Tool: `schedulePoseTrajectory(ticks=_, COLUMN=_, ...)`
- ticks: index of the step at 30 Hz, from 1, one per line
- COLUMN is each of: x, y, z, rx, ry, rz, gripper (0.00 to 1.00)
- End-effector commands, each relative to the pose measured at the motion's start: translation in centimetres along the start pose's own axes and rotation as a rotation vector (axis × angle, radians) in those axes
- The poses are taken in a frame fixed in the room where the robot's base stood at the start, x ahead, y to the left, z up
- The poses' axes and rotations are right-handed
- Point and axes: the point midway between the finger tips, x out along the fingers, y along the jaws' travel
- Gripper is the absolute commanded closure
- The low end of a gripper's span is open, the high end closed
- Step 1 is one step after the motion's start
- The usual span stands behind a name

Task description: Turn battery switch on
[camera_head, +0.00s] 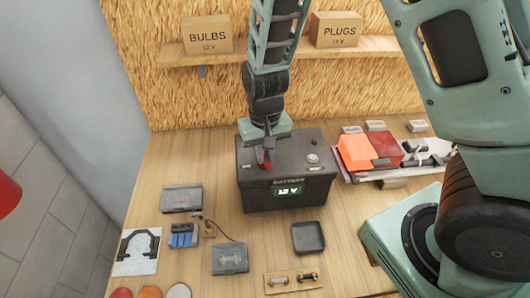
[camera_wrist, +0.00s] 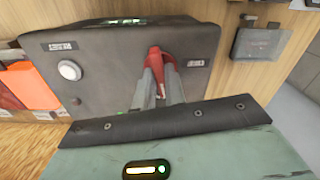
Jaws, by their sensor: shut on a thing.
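The battery (camera_head: 288,196) is a dark grey box on the wooden bench, with a lit green "12 V" display (camera_head: 289,190) on its front. Its red switch handle (camera_head: 266,160) stands on the left part of the top. It also shows in the wrist view as a red lever (camera_wrist: 158,58). My gripper (camera_head: 268,145) reaches down from above and is shut on the red switch, as the wrist view shows its grey fingers (camera_wrist: 157,90) around the lever. A white round button (camera_wrist: 69,70) sits on the other side of the battery top. The fingers partly hide the switch's base.
Boxes marked BULBS (camera_head: 208,36) and PLUGS (camera_head: 337,30) stand on the shelf behind. An orange block (camera_head: 355,152) and a red block (camera_head: 386,148) lie right of the battery. A black tray (camera_head: 308,237) and several small parts lie in front.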

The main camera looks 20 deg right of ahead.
Motion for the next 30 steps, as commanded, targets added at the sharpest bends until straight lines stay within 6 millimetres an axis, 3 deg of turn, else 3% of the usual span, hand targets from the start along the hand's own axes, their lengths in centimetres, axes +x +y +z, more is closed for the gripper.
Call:
schedulePoseTrajectory(ticks=5, x=-0.08, y=-0.01, z=-0.03, rx=0.010, ry=0.001, rz=0.000, gripper=1.00)
schedulePoseTrajectory(ticks=17, x=-0.11, y=0.00, z=-0.02, rx=0.241, ry=0.000, rz=0.001, gripper=1.00)
schedulePoseTrajectory(ticks=25, x=0.00, y=-0.01, z=-0.03, rx=0.259, ry=0.001, rz=0.000, gripper=1.00)
schedulePoseTrajectory(ticks=26, x=0.00, y=-0.01, z=-0.03, rx=0.259, ry=0.001, rz=0.000, gripper=0.82)
schedulePoseTrajectory(ticks=28, x=0.00, y=-0.01, z=-0.03, rx=0.259, ry=0.001, rz=0.000, gripper=0.62)
schedulePoseTrajectory(ticks=30, x=0.00, y=-0.01, z=-0.03, rx=0.258, ry=0.001, rz=0.000, gripper=0.62)
